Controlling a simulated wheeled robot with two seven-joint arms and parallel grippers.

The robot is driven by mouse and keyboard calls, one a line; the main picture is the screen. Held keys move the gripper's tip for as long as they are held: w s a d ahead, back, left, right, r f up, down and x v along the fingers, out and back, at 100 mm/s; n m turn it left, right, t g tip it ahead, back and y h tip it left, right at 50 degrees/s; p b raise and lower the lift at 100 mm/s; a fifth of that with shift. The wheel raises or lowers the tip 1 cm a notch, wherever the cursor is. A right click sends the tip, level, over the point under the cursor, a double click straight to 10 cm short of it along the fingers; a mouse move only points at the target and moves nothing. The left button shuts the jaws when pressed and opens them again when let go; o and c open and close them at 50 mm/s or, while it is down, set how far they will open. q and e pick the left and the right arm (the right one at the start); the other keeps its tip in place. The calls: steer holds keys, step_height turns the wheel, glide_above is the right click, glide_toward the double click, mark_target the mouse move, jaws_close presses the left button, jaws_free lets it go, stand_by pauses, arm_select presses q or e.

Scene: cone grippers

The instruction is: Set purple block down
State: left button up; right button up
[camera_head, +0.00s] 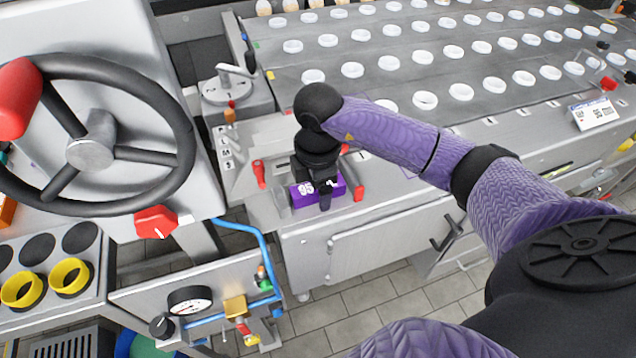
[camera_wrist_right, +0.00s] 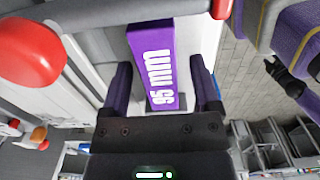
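The purple block (camera_head: 304,194), with white "95 mm" lettering, lies on the grey machine's front ledge between two red handles in the head view. In the right wrist view the block (camera_wrist_right: 152,60) extends upward from between my right gripper's fingers. My right gripper (camera_head: 325,193) is down at the block and partly covers it. In the right wrist view the right gripper (camera_wrist_right: 164,88) is open, with a finger on each side of the block and visible gaps beside it. My left gripper does not show in the head view; a dark part at the wrist view's right edge may be it.
Red handles (camera_head: 259,174) and (camera_head: 358,190) flank the block closely. A black handwheel (camera_head: 150,95) stands at left. The conveyor (camera_head: 440,75) with rows of white rings lies behind. A gauge panel (camera_head: 188,300) with a blue pipe is at lower left.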

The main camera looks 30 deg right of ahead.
step_height(320, 180, up, 12)
steer(key=p, duration=0.3)
steer(key=shift+r, duration=0.15)
